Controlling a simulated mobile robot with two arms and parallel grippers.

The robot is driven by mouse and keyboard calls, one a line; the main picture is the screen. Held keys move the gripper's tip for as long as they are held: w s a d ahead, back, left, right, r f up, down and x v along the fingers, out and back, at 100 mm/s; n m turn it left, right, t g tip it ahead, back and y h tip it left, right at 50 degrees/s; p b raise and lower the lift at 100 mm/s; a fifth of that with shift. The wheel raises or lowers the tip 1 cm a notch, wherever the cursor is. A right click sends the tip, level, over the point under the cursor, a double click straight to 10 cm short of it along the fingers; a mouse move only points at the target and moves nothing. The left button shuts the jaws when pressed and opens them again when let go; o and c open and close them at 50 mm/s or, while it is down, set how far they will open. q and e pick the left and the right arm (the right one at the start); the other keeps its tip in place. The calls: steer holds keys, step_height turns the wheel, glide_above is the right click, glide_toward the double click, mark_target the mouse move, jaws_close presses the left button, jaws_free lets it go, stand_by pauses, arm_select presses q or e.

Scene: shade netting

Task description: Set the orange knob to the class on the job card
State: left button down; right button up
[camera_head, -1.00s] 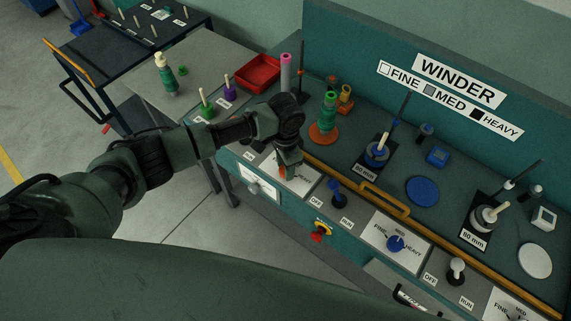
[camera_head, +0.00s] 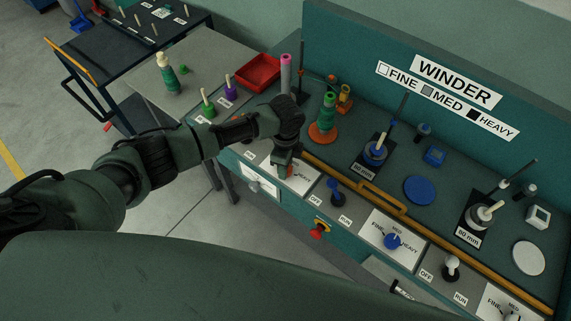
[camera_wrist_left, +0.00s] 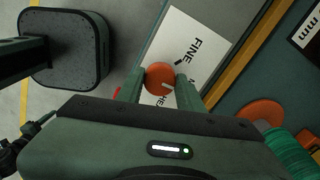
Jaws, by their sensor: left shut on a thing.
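My left gripper (camera_head: 282,170) points down over the leftmost dial plate (camera_head: 301,180) on the winder's front edge. In the left wrist view it is shut on the orange knob (camera_wrist_left: 160,76), one finger on each side. A short pale mark shows on the knob's lower right. In the head view the gripper hides most of the knob. I cannot make out a job card. My right gripper is not in view.
The WINDER sign (camera_head: 457,82) stands behind the bench. A blue switch lever (camera_head: 336,191), a blue knob (camera_head: 391,241) and a red stop button (camera_head: 319,230) lie to the right. A green cone spool (camera_head: 328,112) and a yellow handle bar (camera_head: 383,198) are close by.

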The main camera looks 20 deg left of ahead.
arm_select(q)
steer(key=shift+m, duration=0.3)
stand_by(0.4)
steer(key=c, duration=0.9)
jaws_free()
steer(key=shift+r, duration=0.1)
step_height(320, 180, up, 8)
steer(key=shift+f+b, duration=0.15)
steer(key=shift+b, duration=0.5)
steer(key=shift+d, duration=0.1)
